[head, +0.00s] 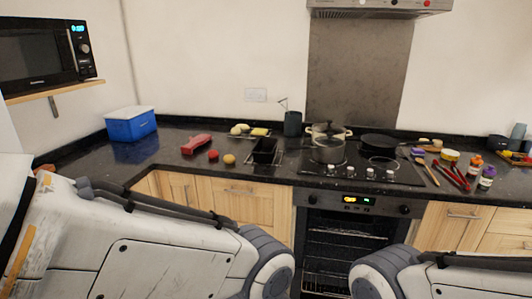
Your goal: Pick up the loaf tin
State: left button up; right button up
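A dark rectangular tin, which looks like the loaf tin (264,151), sits on the black granite counter left of the hob. It appears to stand on or against a wire rack (278,157). My two arms fill the lower left and lower right of the head view, well in front of the counter. Neither gripper shows in the frame, and nothing of mine touches the tin.
A pot (328,145) and a dark pan (378,143) stand on the hob (365,170) to the right. A red item (196,144), a tomato (213,155) and a yellow round item (229,159) lie left of the tin. A blue box (131,124) stands farther left.

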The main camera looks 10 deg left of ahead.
aim_at(264, 151)
jog(key=u, duration=0.55)
jog(key=i, duration=0.9)
jog(key=u, duration=0.7)
jog(key=i, duration=0.8)
jog(key=z, duration=0.65)
jog(key=i, duration=0.95)
jog(key=z, duration=0.6)
